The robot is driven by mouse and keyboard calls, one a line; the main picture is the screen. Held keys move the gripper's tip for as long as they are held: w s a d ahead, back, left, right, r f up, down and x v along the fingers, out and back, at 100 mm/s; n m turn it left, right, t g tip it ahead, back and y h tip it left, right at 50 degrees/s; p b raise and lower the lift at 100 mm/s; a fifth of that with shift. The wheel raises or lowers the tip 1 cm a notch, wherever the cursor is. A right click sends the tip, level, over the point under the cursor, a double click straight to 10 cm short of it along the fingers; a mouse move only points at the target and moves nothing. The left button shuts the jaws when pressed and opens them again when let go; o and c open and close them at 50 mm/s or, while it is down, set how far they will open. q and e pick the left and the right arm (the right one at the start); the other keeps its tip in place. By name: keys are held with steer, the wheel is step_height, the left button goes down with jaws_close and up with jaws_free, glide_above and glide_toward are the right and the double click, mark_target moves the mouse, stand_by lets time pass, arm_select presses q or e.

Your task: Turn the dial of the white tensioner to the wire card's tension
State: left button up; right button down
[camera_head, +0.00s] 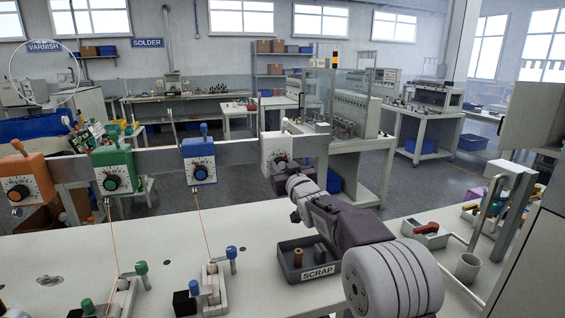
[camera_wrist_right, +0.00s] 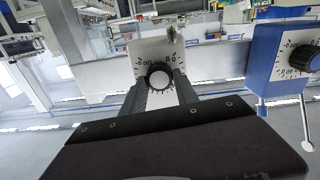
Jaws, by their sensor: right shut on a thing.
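The white tensioner (camera_head: 272,146) hangs on the grey rail, at the right end of the row of tensioners in the head view. Its black dial (camera_wrist_right: 158,70) with a pale centre shows in the right wrist view, with numbers around it on the white face (camera_wrist_right: 143,50). My right gripper (camera_wrist_right: 160,92) is shut on this dial, one finger on each side. In the head view my right gripper (camera_head: 286,175) and arm reach it from the lower right and partly cover it. The pointer reading is too small to tell. I cannot make out a wire card. My left gripper is not in view.
Blue (camera_head: 199,162), green (camera_head: 113,170) and orange (camera_head: 26,178) tensioners hang to the left on the same rail (camera_head: 235,153). Wires run down from the blue and green ones.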

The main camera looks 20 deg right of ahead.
steer(key=m+p, duration=0.1)
steer(key=m, duration=0.2)
steer(key=shift+f, duration=0.1)
steer(key=shift+f+m+p, duration=0.1)
steer(key=shift+m+p, duration=0.4)
steer(key=shift+m, duration=0.8)
steer(key=c, duration=0.9)
jaws_free()
steer(key=shift+c, duration=0.2)
steer(key=shift+d, duration=0.1)
steer(key=s+b, duration=0.1)
steer(key=s, duration=0.8)
steer(key=shift+d+b, duration=0.15)
steer(key=shift+b, duration=0.15)
